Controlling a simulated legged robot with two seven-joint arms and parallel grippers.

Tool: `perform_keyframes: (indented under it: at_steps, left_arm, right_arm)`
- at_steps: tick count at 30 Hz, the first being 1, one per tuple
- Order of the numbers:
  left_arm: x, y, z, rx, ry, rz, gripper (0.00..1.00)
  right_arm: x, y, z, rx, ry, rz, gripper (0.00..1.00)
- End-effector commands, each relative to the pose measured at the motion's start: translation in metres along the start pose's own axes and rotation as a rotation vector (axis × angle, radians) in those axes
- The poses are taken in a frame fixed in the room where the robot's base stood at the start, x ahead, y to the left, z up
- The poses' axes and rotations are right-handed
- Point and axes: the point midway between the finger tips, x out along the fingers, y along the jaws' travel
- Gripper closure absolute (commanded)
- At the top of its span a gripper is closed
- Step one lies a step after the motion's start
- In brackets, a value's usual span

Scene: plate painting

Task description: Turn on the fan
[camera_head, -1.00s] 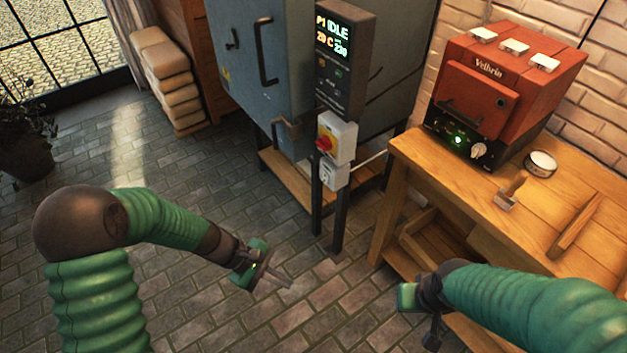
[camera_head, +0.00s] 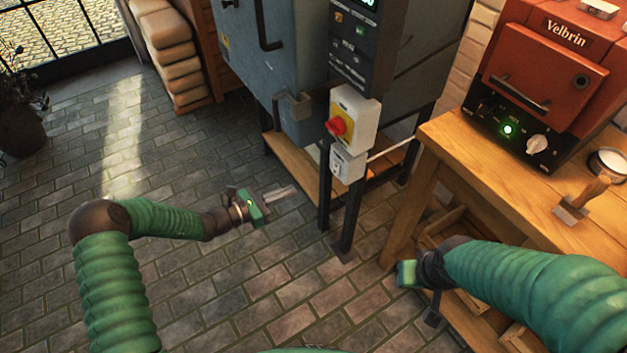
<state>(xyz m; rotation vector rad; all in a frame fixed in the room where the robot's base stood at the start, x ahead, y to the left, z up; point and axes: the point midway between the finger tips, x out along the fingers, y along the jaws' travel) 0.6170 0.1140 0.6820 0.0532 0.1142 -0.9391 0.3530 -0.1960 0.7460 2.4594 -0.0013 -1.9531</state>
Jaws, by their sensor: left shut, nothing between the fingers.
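I see no fan that I can make out for certain. A white switch box with a yellow plate and a red rotary knob (camera_head: 338,127) is mounted on the dark post by the grey kiln. A smaller white box (camera_head: 347,165) sits just below it. My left gripper (camera_head: 288,191) is shut and empty over the paved floor, left of and lower than the switch box, apart from it. My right gripper (camera_head: 420,292) is by the workbench's front left leg; its fingers are mostly hidden.
The grey kiln (camera_head: 262,75) has a control panel (camera_head: 365,45) above the switch box. A red Velbrin oven (camera_head: 545,75) with a lit green light stands on the wooden workbench (camera_head: 470,165). A brush (camera_head: 583,200) lies there. Stacked sacks (camera_head: 170,50) stand back left.

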Motion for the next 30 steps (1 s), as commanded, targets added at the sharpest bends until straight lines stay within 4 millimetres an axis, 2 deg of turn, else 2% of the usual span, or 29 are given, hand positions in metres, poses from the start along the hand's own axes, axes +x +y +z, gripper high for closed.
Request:
perform_keyframes:
  at_steps: [18,24,30]
  left_arm:
    - [0.12,-0.002,-0.003,0.004,0.0,-0.004,1.0]
    - [0.135,-0.001,0.0,0.003,0.001,-0.002,1.0]
    - [0.136,-0.001,0.0,0.002,0.001,-0.002,1.0]
  right_arm:
    - [0.032,0.0,0.007,0.0,0.0,0.0,0.66]
    - [0.035,0.0,0.008,0.0,0.0,0.0,0.66]
    - [0.035,0.0,0.008,0.0,0.0,0.0,0.66]
